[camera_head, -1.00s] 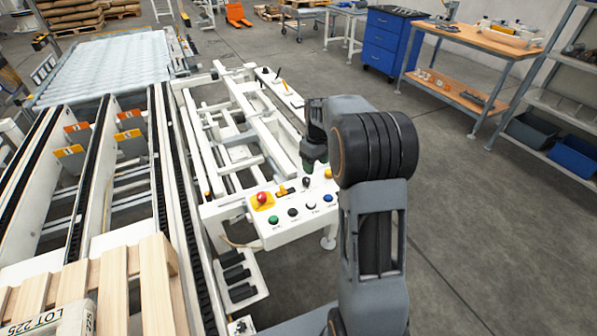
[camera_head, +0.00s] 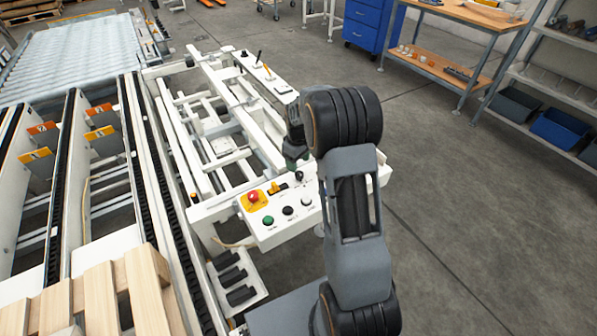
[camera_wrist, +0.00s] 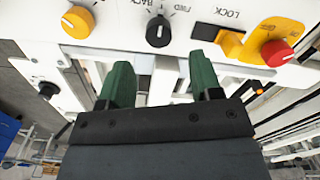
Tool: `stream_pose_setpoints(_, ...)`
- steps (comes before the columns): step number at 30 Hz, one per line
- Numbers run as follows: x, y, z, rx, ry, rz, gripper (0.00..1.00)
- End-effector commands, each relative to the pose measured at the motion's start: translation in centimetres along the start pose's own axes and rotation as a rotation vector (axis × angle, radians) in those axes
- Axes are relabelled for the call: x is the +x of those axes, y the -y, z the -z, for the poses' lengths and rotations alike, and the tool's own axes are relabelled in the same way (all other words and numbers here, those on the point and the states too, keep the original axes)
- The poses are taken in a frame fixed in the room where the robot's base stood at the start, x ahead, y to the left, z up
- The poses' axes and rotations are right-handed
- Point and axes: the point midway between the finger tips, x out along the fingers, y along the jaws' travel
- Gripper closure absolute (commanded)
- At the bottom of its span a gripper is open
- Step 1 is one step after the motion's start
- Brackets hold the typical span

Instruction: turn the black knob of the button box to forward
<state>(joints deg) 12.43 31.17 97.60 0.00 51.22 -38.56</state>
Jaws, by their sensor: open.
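The white button box (camera_head: 283,233) stands at the front end of the white frame in the head view. Its black knob (camera_wrist: 158,30) shows near the top middle of the wrist view, between the BACK and FWD labels. A white mark shows on the knob; which label it points to I cannot tell. My gripper (camera_wrist: 161,80) has two green fingers, spread apart with nothing between them. The knob lies beyond the gap between the fingertips, apart from both. In the head view my gripper (camera_head: 294,160) is just above the knob's area, partly hidden by my arm.
Close to the knob are a yellow knob (camera_wrist: 77,21), a yellow LOCK part (camera_wrist: 231,43) and a red button (camera_wrist: 277,53). Green (camera_head: 268,220), black and white buttons line the box's front. Open floor (camera_head: 450,210) lies right of the box.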

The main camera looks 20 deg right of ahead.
Motion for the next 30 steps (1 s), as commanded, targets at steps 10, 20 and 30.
stream_pose_setpoints(10, 4.7, -0.1, -0.2, 0.004, 0.002, 0.002, 0.41)
stream_pose_setpoints(20, 5.7, -0.2, -0.2, 0.005, 0.0, 0.0, 0.41)
stream_pose_setpoints(30, 5.6, -0.2, -0.2, 0.005, 0.0, 0.0, 0.58)
